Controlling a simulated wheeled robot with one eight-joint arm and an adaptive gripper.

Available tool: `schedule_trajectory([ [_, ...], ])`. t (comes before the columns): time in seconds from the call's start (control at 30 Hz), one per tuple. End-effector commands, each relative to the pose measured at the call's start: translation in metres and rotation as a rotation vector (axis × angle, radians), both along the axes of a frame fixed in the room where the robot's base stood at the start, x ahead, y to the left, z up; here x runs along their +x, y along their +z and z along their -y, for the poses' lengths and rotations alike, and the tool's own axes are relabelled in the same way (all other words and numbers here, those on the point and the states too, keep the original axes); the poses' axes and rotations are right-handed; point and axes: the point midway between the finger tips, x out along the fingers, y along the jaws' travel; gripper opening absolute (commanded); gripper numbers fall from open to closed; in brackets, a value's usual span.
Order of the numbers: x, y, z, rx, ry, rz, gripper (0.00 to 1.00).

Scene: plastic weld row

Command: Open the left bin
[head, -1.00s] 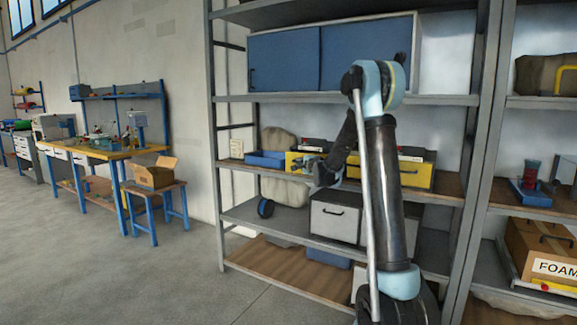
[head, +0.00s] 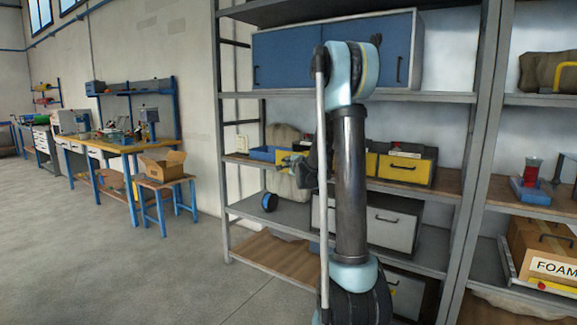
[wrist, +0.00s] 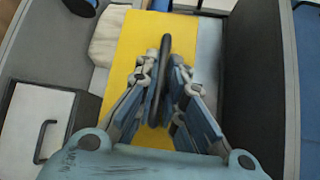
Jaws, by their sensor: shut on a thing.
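The left bin has a yellow front (wrist: 133,50) with a long black handle (wrist: 166,50), both clear in the wrist view. My gripper (wrist: 164,85) is shut on this handle, with one finger on each side of it. In the head view, my arm covers most of the left bin, and only a small yellow part (head: 284,157) shows on the middle shelf. I cannot tell how far the bin is pulled out. A second yellow-fronted bin (head: 404,171) with a black handle stands to the right on the same shelf.
A blue tray (head: 263,153) sits left of the bins. White drawer boxes (head: 391,229) stand on the shelf below, and a blue sliding-door cabinet (head: 285,59) above. Grey rack posts (head: 221,130) flank the shelves. The floor (head: 150,270) at left is clear.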

Motion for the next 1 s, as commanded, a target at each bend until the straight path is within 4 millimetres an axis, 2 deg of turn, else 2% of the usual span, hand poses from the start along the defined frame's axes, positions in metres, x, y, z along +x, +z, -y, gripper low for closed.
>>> schedule_trajectory([
  [0.17,-0.002,-0.003,0.002,-0.002,0.0,-0.005,0.0],
  [0.2,-0.002,-0.003,0.002,-0.002,0.0,-0.005,0.19],
  [0.27,-0.002,-0.002,0.002,-0.002,0.0,-0.004,0.3],
  [0.67,-0.004,0.0,0.001,0.0,0.0,-0.002,0.3],
  [0.83,-0.02,0.002,0.003,0.0,-0.001,-0.002,0.3],
  [1.0,-0.045,0.005,0.006,0.0,-0.001,-0.002,0.3],
])
